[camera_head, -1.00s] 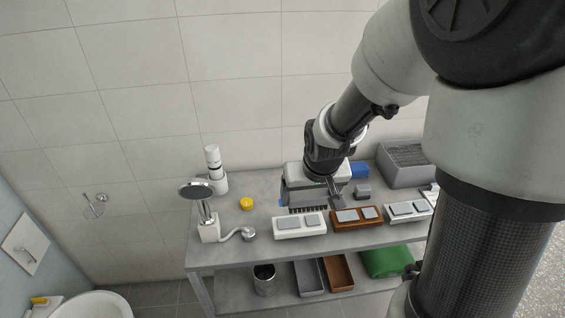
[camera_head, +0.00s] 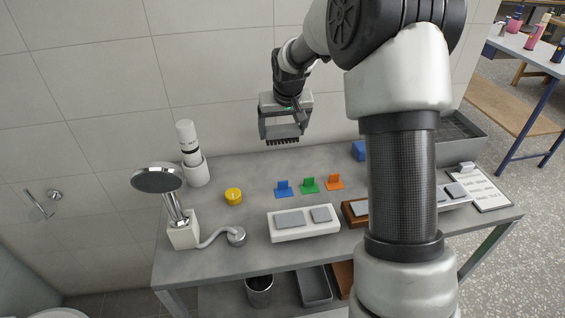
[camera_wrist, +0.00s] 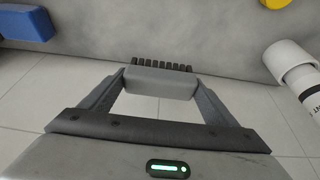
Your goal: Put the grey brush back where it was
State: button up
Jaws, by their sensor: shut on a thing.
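My gripper (camera_head: 284,130) is shut on the grey brush and holds it in the air above the back of the grey table. In the wrist view the grey brush (camera_wrist: 158,84) lies crosswise between the two fingertips, its black bristles pointing away from the gripper. In the head view the bristles point down, clear of the tabletop.
A yellow round item (camera_head: 233,196), a shower head on a stand (camera_head: 183,232) and a white cylinder in a cup (camera_head: 195,170) are at left. A brown tray (camera_head: 352,213) and clipboard (camera_head: 487,190) are at right. My arm hides part of the table.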

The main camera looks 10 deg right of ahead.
notch_tip(320, 180, down, 8)
jog(key=shift+f+b, duration=0.1)
jog(key=shift+b, duration=0.5)
